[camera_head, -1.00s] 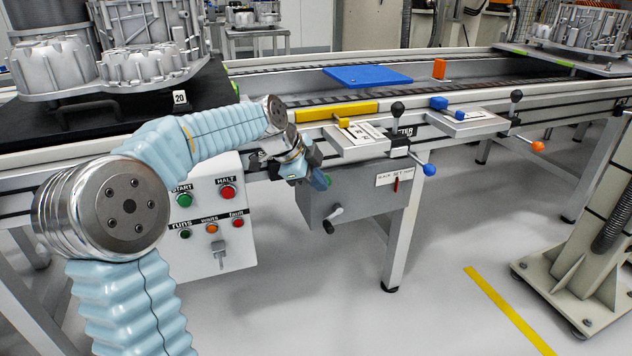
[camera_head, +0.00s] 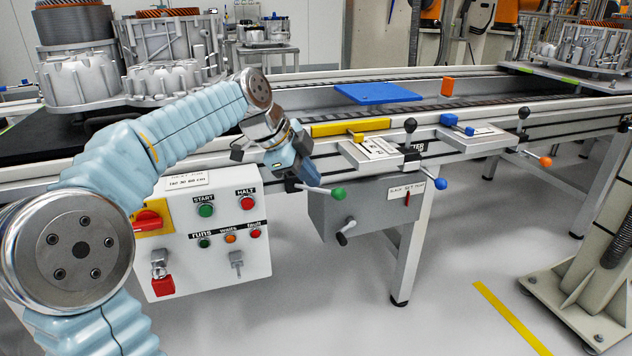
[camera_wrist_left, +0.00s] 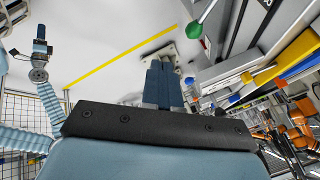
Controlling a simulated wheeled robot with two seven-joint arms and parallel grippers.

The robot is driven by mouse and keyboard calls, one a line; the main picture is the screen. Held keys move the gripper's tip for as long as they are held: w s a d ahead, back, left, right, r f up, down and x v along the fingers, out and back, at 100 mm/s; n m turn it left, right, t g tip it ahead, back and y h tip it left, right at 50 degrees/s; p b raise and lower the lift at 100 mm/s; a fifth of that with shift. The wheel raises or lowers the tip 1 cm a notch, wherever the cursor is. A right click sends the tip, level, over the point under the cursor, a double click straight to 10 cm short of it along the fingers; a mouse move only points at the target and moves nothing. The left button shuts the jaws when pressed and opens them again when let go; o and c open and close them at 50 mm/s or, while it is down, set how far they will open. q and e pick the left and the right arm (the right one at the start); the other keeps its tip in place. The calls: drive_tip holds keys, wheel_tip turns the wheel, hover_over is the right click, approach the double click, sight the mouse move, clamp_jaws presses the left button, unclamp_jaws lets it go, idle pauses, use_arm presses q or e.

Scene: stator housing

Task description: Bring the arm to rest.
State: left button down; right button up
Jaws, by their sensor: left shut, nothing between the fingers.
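My left gripper (camera_head: 308,176) is in front of the conveyor's near rail, above the right end of the control panel. Its dark blue fingers are together and empty, and they also show in the left wrist view (camera_wrist_left: 163,85). The green-knobbed lever (camera_head: 338,193) is just right of the fingertips; a gap shows between knob and fingers. My left arm is bent and reaches in from the lower left. In the left wrist view, my right arm shows at the left edge with its gripper (camera_wrist_left: 40,40) small; its finger opening cannot be made out.
The control panel (camera_head: 215,235) is below my left forearm. The grey box with a crank (camera_head: 365,212) hangs under the rail. Levers with blue (camera_head: 441,184) and orange (camera_head: 546,162) knobs stick out farther right. Stator housings (camera_head: 85,80) stand behind my arm.

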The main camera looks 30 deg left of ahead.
idle(0.3)
use_arm(q)
drive_tip(key=w+d+f+n+g, duration=0.1)
drive_tip(key=d+f+n, duration=0.25)
drive_tip(key=f, duration=0.75)
drive_tip(key=w+d+f+n+g, duration=0.15)
drive_tip(key=d+f, duration=0.25)
drive_tip(key=f, duration=0.7)
drive_tip(key=d+f+n, duration=0.3)
drive_tip(key=f, duration=0.8)
drive_tip(key=s+d+f+n+g, duration=0.1)
drive_tip(key=s+d+f+n, duration=0.3)
drive_tip(key=s+f, duration=0.6)
drive_tip(key=s+d+f+n+g, duration=0.1)
drive_tip(key=s+d+f+n, duration=0.4)
drive_tip(key=s+f, duration=0.4)
drive_tip(key=shift+s+d+f+h+p, duration=0.4)
drive_tip(key=shift+s+d, duration=0.45)
drive_tip(key=shift+s, duration=0.35)
drive_tip(key=shift+g, duration=0.25)
drive_tip(key=shift+a, duration=0.1)
